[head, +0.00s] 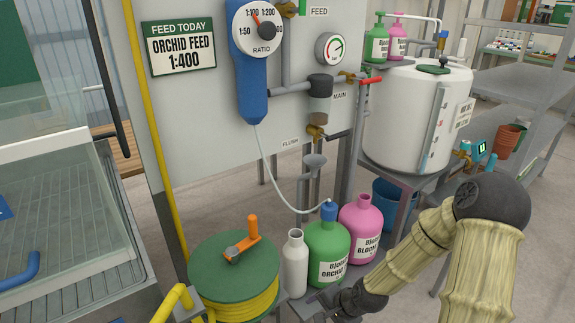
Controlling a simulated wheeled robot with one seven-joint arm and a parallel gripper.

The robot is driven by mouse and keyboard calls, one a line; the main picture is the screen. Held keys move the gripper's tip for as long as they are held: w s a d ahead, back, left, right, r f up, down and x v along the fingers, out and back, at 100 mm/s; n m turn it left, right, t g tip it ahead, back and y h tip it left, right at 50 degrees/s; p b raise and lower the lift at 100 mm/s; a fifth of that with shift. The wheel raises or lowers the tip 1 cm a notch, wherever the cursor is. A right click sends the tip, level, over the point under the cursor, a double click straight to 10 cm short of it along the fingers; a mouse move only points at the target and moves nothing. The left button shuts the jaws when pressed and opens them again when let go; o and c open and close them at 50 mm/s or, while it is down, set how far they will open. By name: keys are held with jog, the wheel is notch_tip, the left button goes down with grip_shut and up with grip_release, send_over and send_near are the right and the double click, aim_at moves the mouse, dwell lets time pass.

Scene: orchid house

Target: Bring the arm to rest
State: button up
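My arm (432,240) enters from the bottom right, bends at a dark elbow and reaches down and left. Its dark wrist (368,297) is low in front of the pink bottle. My gripper (322,303) is at the bottom of the picture, near the base of the green bottle (327,255). It is small and dark, and I cannot tell whether its fingers are apart or touch the bottle. The green bottle has a blue cap with a clear hose running up to the blue ratio doser (252,85).
A pink bottle (361,228) and a white bottle (295,265) flank the green one. A green-topped yellow hose reel (234,268) stands at left. A white tank (415,115) on a stand and grey shelving (520,85) are at right. Open floor shows behind.

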jog(key=s+d+r+n+g+h, duration=0.1)
jog(key=s+d+r+n+h, duration=0.15)
jog(key=s+r+n, duration=0.4)
jog(key=s+d+r+n+h, duration=0.2)
jog(key=s+d+r+n, duration=0.15)
jog(key=r, duration=0.65)
jog(key=w+p+v, duration=0.3)
jog(key=p+v, duration=0.9)
jog(key=w+r+p+v, duration=0.1)
jog(key=w+p+v, duration=0.1)
jog(key=p+v, duration=1)
jog(key=w+r+p+v, duration=0.1)
jog(key=w+p+v, duration=0.2)
jog(key=p+v, duration=0.9)
jog(key=shift+a+r+m+p, duration=0.2)
jog(key=shift+m+p, duration=0.1)
jog(key=shift+p, duration=0.6)
jog(key=shift+c, duration=0.4)
